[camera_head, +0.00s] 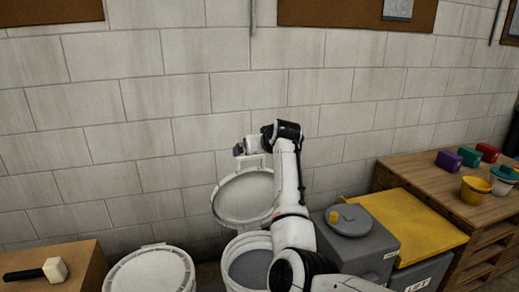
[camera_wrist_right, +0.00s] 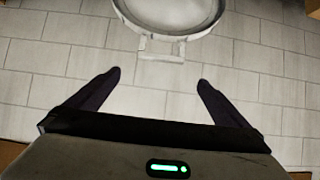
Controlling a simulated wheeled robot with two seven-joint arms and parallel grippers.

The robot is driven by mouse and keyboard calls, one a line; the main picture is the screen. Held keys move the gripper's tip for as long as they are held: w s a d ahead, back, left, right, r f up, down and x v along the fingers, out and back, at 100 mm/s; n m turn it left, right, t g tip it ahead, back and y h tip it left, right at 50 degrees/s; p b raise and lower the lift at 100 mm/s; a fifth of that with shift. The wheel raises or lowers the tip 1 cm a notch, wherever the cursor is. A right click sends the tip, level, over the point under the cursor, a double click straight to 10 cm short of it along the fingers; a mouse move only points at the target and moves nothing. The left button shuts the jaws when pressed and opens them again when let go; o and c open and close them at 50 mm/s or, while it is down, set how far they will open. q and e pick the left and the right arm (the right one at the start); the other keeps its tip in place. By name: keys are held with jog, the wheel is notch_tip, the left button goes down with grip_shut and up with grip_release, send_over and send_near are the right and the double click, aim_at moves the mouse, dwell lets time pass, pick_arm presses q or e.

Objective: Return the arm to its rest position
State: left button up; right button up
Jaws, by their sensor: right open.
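My right arm rises from the bottom right in the head view, and its gripper (camera_head: 240,150) is up in front of the block wall. In the right wrist view the gripper (camera_wrist_right: 159,80) is open, with nothing between its two dark fingers. A round pale lid (camera_head: 243,196) stands raised behind a white bin (camera_head: 236,267) with a grey inside. The lid (camera_wrist_right: 174,8) also shows in the wrist view, its rim tab (camera_wrist_right: 160,49) past the fingertips and apart from them. My left gripper is not in view.
A closed white round bin (camera_head: 152,272) stands left of the open one. A mallet (camera_head: 40,271) lies on a wooden surface at far left. To the right are a grey bin (camera_head: 362,246), a yellow-lidded bin (camera_head: 425,227) and a wooden bench (camera_head: 415,172) with coloured containers.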

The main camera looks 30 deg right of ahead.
jog(key=shift+s+a+r, duration=0.15)
jog(key=shift+s+r, duration=0.15)
jog(key=shift+s, duration=0.25)
jog(key=s+a+f+n, duration=0.2)
jog(key=s+f, duration=0.6)
jog(key=f, duration=0.6)
jog(key=s+a+f+n, duration=0.1)
jog(key=s+a+f, duration=0.1)
jog(key=s+f, duration=0.85)
jog(key=s+a+f+g+y, duration=0.1)
jog(key=s+a+f, duration=0.4)
jog(key=s, duration=0.4)
jog(key=s+a+f+n+y, duration=0.1)
jog(key=s+a+f+y, duration=0.1)
jog(key=s+a+f, duration=0.3)
jog(key=s+a+f+g+y, duration=0.1)
jog(key=s+a+f+y, duration=0.1)
jog(key=s+a+f, duration=0.3)
jog(key=s+a, duration=0.4)
jog(key=s, duration=0.4)
jog(key=shift+s+n+g, duration=0.25)
jog(key=shift+n+g, duration=0.05)
jog(key=shift+n, duration=0.1)
